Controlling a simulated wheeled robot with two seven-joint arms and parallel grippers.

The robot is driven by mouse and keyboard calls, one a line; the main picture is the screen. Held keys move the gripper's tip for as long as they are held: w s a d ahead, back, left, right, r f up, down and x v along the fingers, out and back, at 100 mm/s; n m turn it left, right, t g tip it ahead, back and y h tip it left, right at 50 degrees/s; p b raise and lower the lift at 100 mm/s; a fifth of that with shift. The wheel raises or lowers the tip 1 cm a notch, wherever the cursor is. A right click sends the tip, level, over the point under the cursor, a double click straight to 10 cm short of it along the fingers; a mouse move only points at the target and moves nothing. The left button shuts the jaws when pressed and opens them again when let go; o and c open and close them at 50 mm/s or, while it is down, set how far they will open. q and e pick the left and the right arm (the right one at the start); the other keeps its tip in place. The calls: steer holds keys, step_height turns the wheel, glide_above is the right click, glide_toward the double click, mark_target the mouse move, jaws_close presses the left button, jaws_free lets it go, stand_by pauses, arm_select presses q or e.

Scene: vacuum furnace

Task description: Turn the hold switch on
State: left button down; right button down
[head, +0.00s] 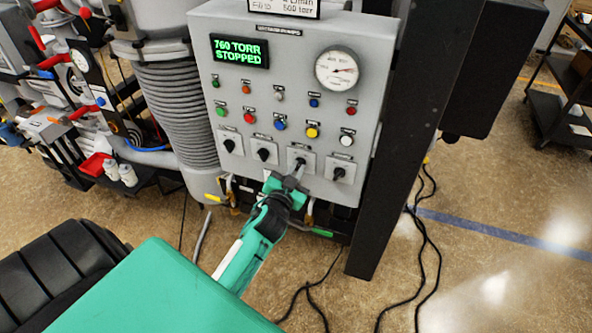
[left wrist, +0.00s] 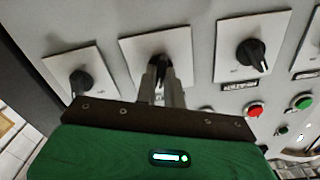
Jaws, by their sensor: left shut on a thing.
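A grey control panel (head: 290,85) carries a bottom row of black rotary switches on light square plates. Their labels are too small to read, so I cannot tell by name which is the hold switch. My left gripper (head: 296,170) is at the third switch from the left (head: 301,160). In the left wrist view its fingers (left wrist: 160,88) are shut on this switch's black knob (left wrist: 157,66), which they partly hide. The fourth switch (head: 338,174) stands free to its right, and the second switch (head: 264,154) to its left. My right gripper is not in view.
Above are coloured push buttons (head: 281,124), a round dial gauge (head: 337,69) and a green display (head: 240,51) reading "760 TORR STOPPED". A black post (head: 400,140) stands just right of the panel. Black cables (head: 421,235) lie on the floor. A ribbed grey column (head: 176,110) is at left.

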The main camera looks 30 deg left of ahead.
arm_select(q)
steer(key=shift+m, duration=0.8)
steer(key=c, duration=1.5)
jaws_free()
steer(key=shift+s, duration=0.1)
